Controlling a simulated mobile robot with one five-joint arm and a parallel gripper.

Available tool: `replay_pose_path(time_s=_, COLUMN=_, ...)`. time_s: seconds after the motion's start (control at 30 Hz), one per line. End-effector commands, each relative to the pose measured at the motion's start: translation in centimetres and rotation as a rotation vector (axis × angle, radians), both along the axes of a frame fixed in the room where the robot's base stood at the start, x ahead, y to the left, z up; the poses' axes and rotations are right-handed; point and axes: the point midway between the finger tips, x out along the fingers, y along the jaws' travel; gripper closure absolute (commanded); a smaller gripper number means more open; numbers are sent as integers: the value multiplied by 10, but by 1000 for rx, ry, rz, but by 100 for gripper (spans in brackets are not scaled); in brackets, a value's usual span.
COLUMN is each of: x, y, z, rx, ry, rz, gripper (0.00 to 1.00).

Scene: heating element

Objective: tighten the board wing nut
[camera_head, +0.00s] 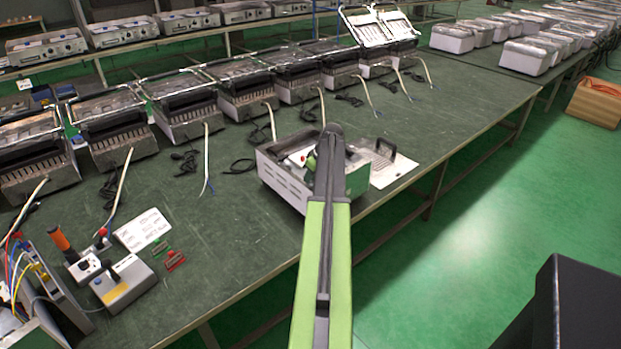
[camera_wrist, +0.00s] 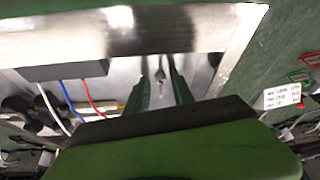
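An open metal housing (camera_head: 284,188) stands on the green workbench, largely hidden behind my arm in the head view. Its bare metal inside (camera_wrist: 215,62) fills the upper part of the wrist view. A small metal piece (camera_wrist: 161,76), which looks like the wing nut on its stud, shows there between my fingers; its exact shape is too small to tell. My gripper (camera_wrist: 160,72) reaches into the housing with its two dark green fingers apart, one on each side of this piece. I cannot tell whether they touch it. The board itself is not clear.
A grey block with white, blue and red wires (camera_wrist: 68,70) lies left of my fingers. A metal plate with a black handle (camera_head: 385,160) is right of the housing. A grey control box (camera_head: 122,284) and white card (camera_head: 143,229) are front left. Grills (camera_head: 190,105) line the back.

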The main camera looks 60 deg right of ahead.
Motion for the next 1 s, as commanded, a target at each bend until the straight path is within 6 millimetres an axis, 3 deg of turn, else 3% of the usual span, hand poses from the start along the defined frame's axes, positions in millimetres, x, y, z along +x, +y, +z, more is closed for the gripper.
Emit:
replay_pose_path(time_s=0.47, x=-2, y=0, z=8, rx=0, ry=-1, rz=-1, gripper=61)
replay_pose_path(time_s=0.67, x=-12, y=2, z=39, rx=1, ry=-1, rz=-2, gripper=61)
replay_pose_path(time_s=1.0, x=-43, y=6, z=116, rx=0, ry=-1, rz=-2, gripper=61)
